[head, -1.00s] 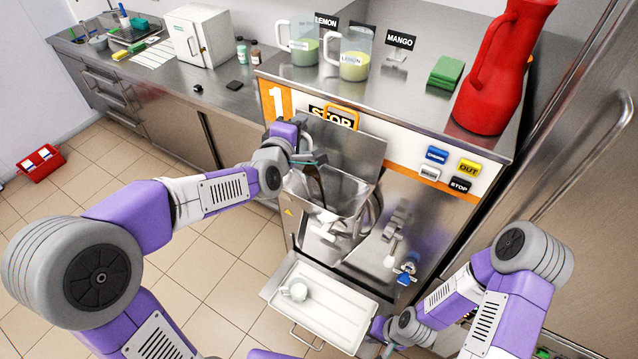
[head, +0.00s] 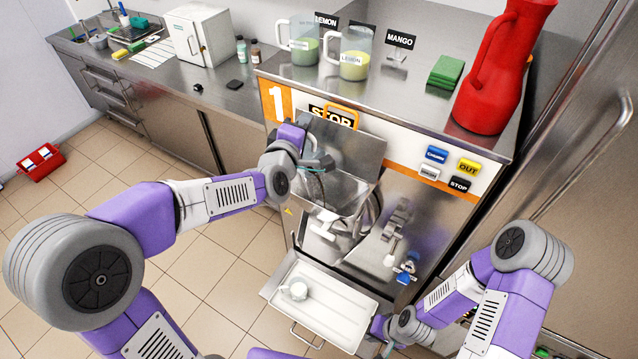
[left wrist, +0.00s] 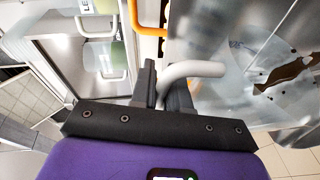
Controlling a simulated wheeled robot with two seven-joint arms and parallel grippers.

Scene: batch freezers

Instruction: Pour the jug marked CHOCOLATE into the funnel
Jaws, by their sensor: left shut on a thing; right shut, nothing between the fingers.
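My left gripper (head: 318,163) is shut on the pale handle (left wrist: 195,70) of a clear jug over the steel funnel (head: 350,192) at the machine's front. In the left wrist view the clear jug (left wrist: 225,45) fills the right side, with brown smears and drops on its wall (left wrist: 285,82). The jug appears tipped; its marking is not readable. In the head view the gripper and wrist largely hide it, and I cannot tell whether liquid is flowing. My right gripper (head: 387,347) is low beside the tray, partly hidden, shut and empty.
A white tray (head: 335,322) holding a small cup (head: 294,290) sits below the funnel.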

